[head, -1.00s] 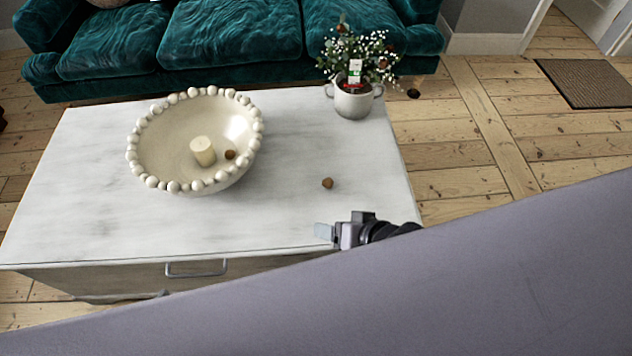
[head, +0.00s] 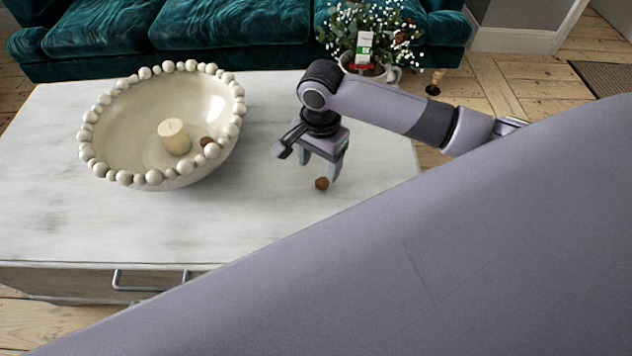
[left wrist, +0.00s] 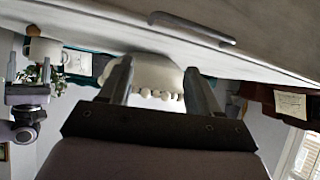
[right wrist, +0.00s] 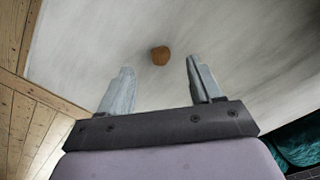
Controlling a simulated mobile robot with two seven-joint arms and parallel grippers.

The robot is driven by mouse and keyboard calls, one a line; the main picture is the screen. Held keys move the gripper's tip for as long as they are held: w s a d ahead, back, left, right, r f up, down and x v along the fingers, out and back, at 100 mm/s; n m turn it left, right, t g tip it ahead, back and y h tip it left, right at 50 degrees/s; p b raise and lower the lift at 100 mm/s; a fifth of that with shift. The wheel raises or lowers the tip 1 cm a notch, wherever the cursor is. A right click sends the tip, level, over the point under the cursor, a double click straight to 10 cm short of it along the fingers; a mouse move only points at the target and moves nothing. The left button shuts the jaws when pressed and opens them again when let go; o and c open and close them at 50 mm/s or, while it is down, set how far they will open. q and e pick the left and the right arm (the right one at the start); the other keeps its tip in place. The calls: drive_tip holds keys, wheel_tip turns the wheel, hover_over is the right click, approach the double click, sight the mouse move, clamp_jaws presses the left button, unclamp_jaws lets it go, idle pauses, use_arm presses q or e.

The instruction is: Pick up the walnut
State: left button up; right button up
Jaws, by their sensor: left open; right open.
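A small brown walnut (head: 321,183) lies on the bare white tabletop, right of the bowl. My right gripper (head: 320,172) points down just above it, open and empty. In the right wrist view the walnut (right wrist: 160,56) lies ahead of the open fingers (right wrist: 158,85), roughly between their lines and apart from both. A second brown nut-like thing (head: 206,142) lies in the bowl beside the candle. My left gripper (left wrist: 160,85) shows only in its own wrist view, open and empty, with the table's drawer handle above it in that picture.
The white table (head: 40,215) holds a cream bowl with a beaded rim (head: 93,118) and a candle (head: 174,137) in it. A potted plant (head: 365,40) stands at the back right, behind my right arm. A teal sofa (head: 230,22) is beyond. The tabletop around the walnut is clear.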

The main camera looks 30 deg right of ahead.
sight(322, 180)
drive_tip(key=shift+d+f+b, duration=0.15)
drive_tip(key=shift+f+b, duration=0.25)
drive_tip(key=shift+f, duration=0.35)
drive_tip(key=shift+w+f+b, duration=0.1)
drive_tip(key=shift+f+b, duration=0.2)
drive_tip(key=shift+f, duration=0.3)
drive_tip(key=f, duration=0.1)
drive_tip(key=f+b, duration=0.1)
drive_tip(key=f, duration=0.1)
drive_tip(key=f+b, duration=0.1)
drive_tip(key=shift+w+d+f, duration=0.1)
drive_tip(key=shift+d+f, duration=0.05)
drive_tip(key=shift+d, duration=0.15)
drive_tip(key=shift+c, duration=0.3)
drive_tip(key=c, duration=1)
use_arm(q)
drive_tip(key=shift+w+d+r+m+t+h, duration=0.2)
drive_tip(key=shift+w+d+r, duration=0.1)
drive_tip(key=shift+d, duration=0.25)
drive_tip(key=shift+w+d+r+m+t+h, duration=0.1)
drive_tip(key=shift+w+d+r+h, duration=0.15)
drive_tip(key=shift+d, duration=0.3)
use_arm(e)
drive_tip(key=shift+c, duration=0.2)
